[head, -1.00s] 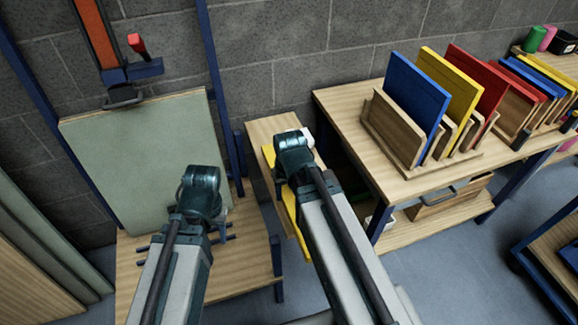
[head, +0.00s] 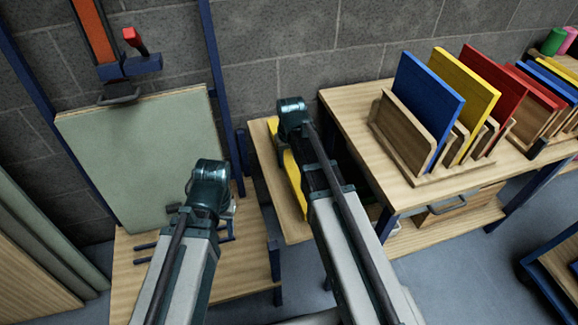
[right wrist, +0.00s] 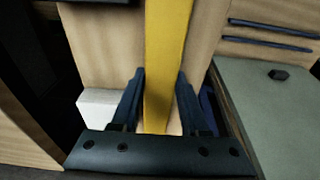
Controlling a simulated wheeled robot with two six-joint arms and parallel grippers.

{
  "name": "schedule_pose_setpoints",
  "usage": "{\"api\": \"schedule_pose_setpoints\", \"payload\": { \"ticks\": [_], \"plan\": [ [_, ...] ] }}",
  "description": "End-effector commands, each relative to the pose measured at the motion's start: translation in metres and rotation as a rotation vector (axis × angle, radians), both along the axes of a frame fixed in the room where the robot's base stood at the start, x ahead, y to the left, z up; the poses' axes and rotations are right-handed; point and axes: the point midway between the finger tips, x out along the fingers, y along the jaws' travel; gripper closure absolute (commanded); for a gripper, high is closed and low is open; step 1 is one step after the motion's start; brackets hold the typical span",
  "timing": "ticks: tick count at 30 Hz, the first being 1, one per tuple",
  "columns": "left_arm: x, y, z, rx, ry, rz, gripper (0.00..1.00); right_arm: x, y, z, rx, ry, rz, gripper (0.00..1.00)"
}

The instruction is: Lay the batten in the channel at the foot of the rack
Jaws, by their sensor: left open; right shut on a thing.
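A long flat yellow batten (right wrist: 166,55) runs between the fingers of my right gripper (right wrist: 160,105) in the right wrist view, and the gripper is shut on it. In the head view, part of the batten (head: 293,175) shows beside my right arm, over a small wooden top; my wrist hides the rest. The rack is a blue frame (head: 222,80) holding a grey-green panel (head: 140,150). Two dark blue bars (head: 147,246) lie at its foot; I cannot clearly make out the channel. My left gripper (head: 222,212) is open in front of the panel, its fingers mostly hidden.
A wooden bench (head: 352,105) at right carries slotted holders with blue, yellow and red boards (head: 465,105). The wooden ledge (head: 250,262) under the rack is partly bare. Loose panels (head: 40,235) lean at far left. A white block (right wrist: 97,108) sits near my right gripper.

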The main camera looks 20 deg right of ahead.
Motion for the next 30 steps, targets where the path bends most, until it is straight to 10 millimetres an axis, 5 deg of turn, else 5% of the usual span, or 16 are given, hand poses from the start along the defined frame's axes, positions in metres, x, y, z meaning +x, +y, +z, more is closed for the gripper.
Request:
{"api": "schedule_pose_setpoints", "payload": {
  "ticks": [8,21,22,26,30],
  "plan": [
    [0.000,0.000,-0.034,0.000,0.000,0.000,0.50,0.000,-0.001,-0.034,0.000,0.000,0.000,1.00],
    [0.000,0.000,-0.037,0.000,0.000,0.000,0.50,0.000,-0.001,-0.037,0.000,0.000,0.000,1.00],
    [0.000,0.000,-0.036,0.000,0.000,0.000,0.50,0.000,-0.001,-0.036,0.000,0.000,0.000,0.50],
    [0.000,0.000,-0.035,0.000,0.000,0.000,0.50,0.000,-0.001,-0.035,0.000,0.000,0.000,0.27],
    [0.000,0.000,-0.035,0.000,0.000,0.000,0.50,0.000,-0.001,-0.035,0.000,0.000,0.000,0.26]
  ]
}}
